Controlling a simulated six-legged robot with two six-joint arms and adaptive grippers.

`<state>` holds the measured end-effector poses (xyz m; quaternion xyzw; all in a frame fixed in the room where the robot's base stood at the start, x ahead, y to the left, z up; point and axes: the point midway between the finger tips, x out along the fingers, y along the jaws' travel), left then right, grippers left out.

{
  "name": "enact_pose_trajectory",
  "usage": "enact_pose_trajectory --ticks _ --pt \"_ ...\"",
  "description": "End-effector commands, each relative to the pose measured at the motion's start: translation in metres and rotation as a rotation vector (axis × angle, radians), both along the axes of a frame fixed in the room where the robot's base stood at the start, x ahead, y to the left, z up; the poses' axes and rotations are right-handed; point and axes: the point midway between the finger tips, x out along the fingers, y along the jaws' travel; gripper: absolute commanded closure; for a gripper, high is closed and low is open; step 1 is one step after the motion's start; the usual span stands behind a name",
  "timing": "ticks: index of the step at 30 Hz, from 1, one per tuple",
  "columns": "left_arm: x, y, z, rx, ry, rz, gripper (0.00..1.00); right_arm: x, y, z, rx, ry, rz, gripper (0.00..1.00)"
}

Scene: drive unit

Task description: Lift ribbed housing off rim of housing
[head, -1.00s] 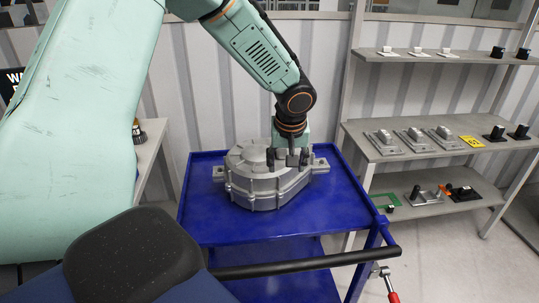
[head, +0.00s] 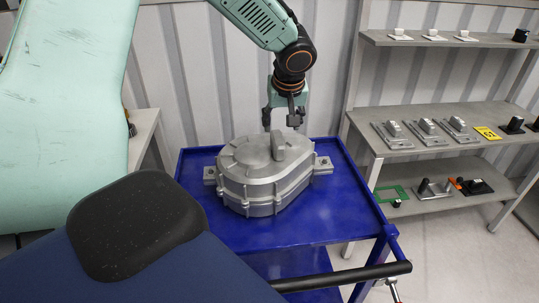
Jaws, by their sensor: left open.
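The grey ribbed housing (head: 250,156) sits on top of the grey lower housing (head: 262,208), and a seam runs around the side between them. An upright grey lug (head: 278,147) stands on the ribbed housing's top. Mounting ears stick out on both sides. My left gripper (head: 281,121) is open and empty, pointing down just above and behind the lug, apart from it as far as I can tell. My right gripper is not in view.
The housings stand on a blue cart (head: 222,229) with a raised rim and a black handle bar (head: 345,276) in front. Shelves (head: 400,147) with grey and black parts stand at the right. The cart top around the housings is clear.

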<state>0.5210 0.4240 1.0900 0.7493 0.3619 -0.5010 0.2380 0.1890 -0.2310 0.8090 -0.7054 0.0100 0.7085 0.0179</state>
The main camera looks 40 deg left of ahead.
Motion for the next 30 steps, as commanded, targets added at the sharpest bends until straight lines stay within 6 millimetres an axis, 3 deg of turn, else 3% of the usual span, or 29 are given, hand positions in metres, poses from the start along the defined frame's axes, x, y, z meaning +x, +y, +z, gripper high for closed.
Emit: enact_pose_trajectory --ticks 18,28,30 --pt "0.015 0.020 -0.064 -0.001 0.004 0.000 0.43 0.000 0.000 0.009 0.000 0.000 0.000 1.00" --pt "0.018 0.023 -0.070 -0.002 0.001 0.001 0.43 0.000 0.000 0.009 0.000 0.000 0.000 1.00" --pt "0.018 0.023 -0.070 -0.002 0.001 0.001 0.48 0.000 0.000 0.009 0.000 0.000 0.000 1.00"
